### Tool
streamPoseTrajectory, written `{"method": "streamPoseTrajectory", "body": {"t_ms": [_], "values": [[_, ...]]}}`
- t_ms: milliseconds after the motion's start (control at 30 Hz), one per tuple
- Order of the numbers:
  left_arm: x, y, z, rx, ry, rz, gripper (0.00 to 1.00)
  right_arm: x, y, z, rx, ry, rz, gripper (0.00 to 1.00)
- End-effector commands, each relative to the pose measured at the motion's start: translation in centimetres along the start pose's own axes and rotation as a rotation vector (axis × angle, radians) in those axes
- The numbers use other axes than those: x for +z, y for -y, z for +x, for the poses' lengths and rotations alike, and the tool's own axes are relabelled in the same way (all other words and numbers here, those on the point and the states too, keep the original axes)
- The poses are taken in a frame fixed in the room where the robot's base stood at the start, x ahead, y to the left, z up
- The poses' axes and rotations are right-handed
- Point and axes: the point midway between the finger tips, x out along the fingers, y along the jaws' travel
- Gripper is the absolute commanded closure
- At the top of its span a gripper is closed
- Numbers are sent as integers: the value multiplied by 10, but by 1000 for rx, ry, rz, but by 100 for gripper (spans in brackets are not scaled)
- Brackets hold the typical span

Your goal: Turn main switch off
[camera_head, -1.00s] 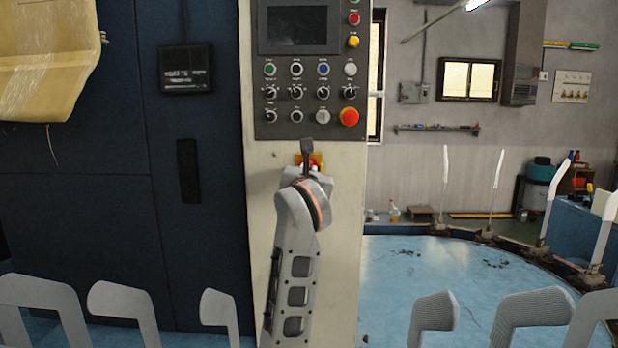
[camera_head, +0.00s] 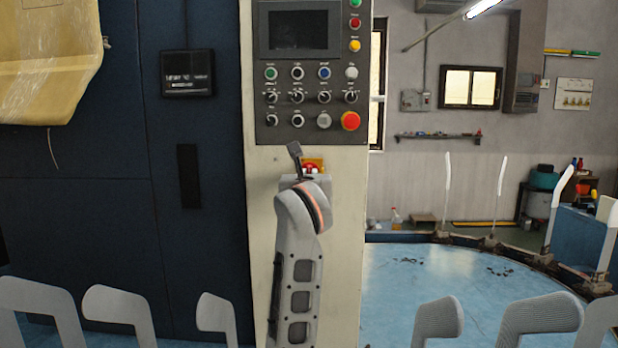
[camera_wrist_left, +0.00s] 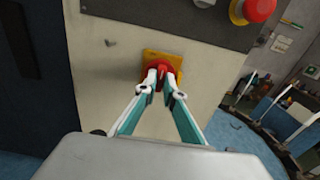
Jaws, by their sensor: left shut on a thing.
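The main switch (camera_head: 313,165) is a red knob on a yellow plate, on the cream column below the control panel. In the head view my left wrist covers much of it. In the left wrist view the yellow plate (camera_wrist_left: 150,58) and the red knob (camera_wrist_left: 157,70) show clearly. My left gripper (camera_wrist_left: 162,74) is at the knob, its two fingertips closed on the knob's grip. The knob's exact angle is hard to read behind the fingertips. My right gripper is in neither view.
The control panel (camera_head: 283,128) with buttons and a red emergency stop (camera_head: 350,121) is just above the switch. Grey sock boards (camera_head: 440,322) stand along the front. A blue round table (camera_head: 420,290) lies to the right.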

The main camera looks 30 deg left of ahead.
Motion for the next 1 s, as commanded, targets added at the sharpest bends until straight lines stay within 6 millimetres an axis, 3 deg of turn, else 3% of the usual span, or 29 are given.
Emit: {"method": "streamPoseTrajectory", "body": {"t_ms": [33, 100, 133, 567, 1000], "values": [[-2, 1, 0, -1, -5, -2, 100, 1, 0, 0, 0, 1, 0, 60], [-2, 1, 0, -1, -5, -2, 76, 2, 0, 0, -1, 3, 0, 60], [-2, 0, 0, -1, -4, -2, 74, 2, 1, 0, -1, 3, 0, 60], [-1, 1, -7, -1, 0, 1, 74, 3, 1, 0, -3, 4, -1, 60], [-1, 1, -88, -3, -1, -2, 74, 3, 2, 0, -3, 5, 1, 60]]}}
